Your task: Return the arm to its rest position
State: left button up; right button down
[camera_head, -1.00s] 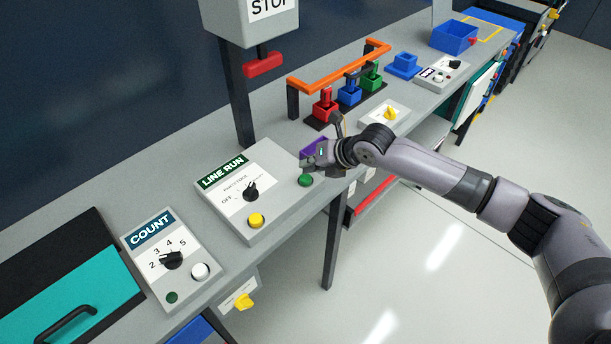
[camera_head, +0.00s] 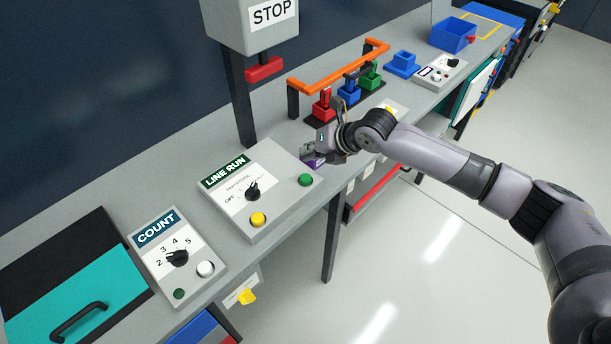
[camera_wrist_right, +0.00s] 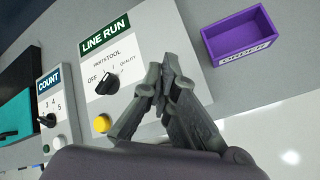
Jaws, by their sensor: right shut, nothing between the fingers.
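My right arm (camera_head: 430,160) reaches in from the right in the head view. My right gripper (camera_head: 313,150) hovers beyond the green button (camera_head: 305,180), near the purple bin (camera_head: 314,163), which it partly hides. In the right wrist view the gripper (camera_wrist_right: 160,76) has its fingers together and empty, over the LINE RUN panel (camera_wrist_right: 135,42). The purple bin (camera_wrist_right: 243,36) lies to its right there, apart from the fingers. My left gripper is out of view.
The LINE RUN panel has a black knob (camera_head: 252,191) and a yellow button (camera_head: 258,219). The COUNT panel (camera_head: 176,257) stands left. Red, blue and green blocks (camera_head: 347,92) and an orange rail (camera_head: 338,67) lie beyond the gripper. Open floor (camera_head: 450,270) lies right of the bench (camera_head: 120,180).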

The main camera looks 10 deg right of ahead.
dwell(0.4)
jog(key=s+a+f+m+g, duration=0.1)
jog(key=s+a+f+m, duration=0.25)
jog(key=s+m, duration=0.45)
jog(key=s+a+f+m, duration=0.35)
jog(key=s+m, duration=0.25)
jog(key=s, duration=0.4)
jog(key=s+d+f+m+g+h, duration=0.25)
jog(key=s+d+m+h, duration=0.35)
jog(key=s+d+m, duration=1.2)
jog(key=s+f+m+g+b, duration=0.1)
jog(key=s+f+b, duration=0.1)
jog(key=f, duration=1.4)
jog(key=s+f+b, duration=0.1)
jog(key=f+b, duration=0.1)
jog(key=f, duration=1.5)
jog(key=s+d+f+g+b, duration=0.1)
jog(key=s+d+f+b, duration=0.1)
jog(key=s+f, duration=1.4)
jog(key=shift+f+b, duration=0.45)
jog(key=shift+b, duration=0.05)
